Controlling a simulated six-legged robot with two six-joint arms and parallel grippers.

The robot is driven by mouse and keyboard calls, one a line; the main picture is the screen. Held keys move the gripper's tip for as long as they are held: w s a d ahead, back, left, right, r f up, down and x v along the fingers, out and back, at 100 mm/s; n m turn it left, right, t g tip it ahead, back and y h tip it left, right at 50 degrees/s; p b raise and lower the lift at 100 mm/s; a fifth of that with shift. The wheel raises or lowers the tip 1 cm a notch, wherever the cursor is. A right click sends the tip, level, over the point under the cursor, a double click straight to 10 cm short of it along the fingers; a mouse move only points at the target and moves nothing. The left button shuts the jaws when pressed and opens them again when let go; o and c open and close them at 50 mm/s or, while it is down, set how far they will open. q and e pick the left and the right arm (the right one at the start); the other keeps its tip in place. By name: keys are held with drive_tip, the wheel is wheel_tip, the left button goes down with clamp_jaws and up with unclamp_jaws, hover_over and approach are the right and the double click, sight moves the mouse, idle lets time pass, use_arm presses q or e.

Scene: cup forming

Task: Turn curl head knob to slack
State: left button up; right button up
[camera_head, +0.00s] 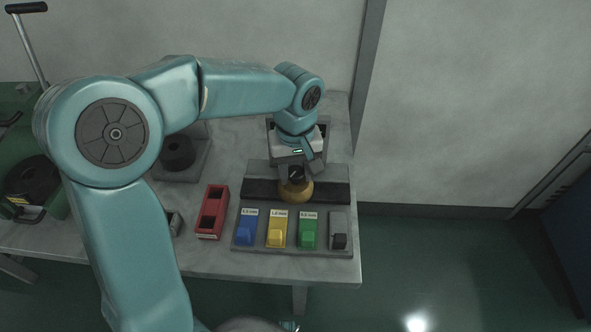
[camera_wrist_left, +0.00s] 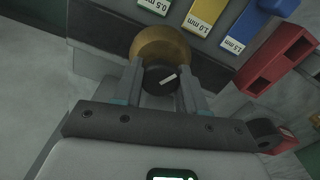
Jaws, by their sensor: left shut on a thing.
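The curl head knob is a black round knob (camera_wrist_left: 162,80) with a pale pointer mark, on a brass-coloured round base (camera_wrist_left: 161,43). In the head view the brass base (camera_head: 296,191) sits on the dark strip of a grey panel (camera_head: 255,172) on the bench. My left gripper (camera_wrist_left: 163,72) is shut on the knob, one finger on each side of it. In the head view my left gripper (camera_head: 296,178) reaches down onto it from behind, and the fingers partly hide the knob.
In front of the knob stand a blue (camera_head: 247,228), a yellow (camera_head: 277,230) and a green labelled lever block (camera_head: 308,231), then a grey one with a black tip (camera_head: 338,231). A red two-pocket holder (camera_head: 211,212) stands left. The floor right of the bench is clear.

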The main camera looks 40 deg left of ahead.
sight(296, 172)
use_arm(q)
drive_tip(key=shift+s+d+f, duration=0.1)
drive_tip(key=shift+s, duration=0.05)
idle(0.3)
drive_tip(key=o, duration=1.1)
drive_tip(key=shift+c, duration=0.2)
drive_tip(key=shift+r, duration=0.55)
wheel_tip(296, 172, up, 15)
drive_tip(key=p, duration=0.3)
drive_tip(key=shift+r, duration=0.2)
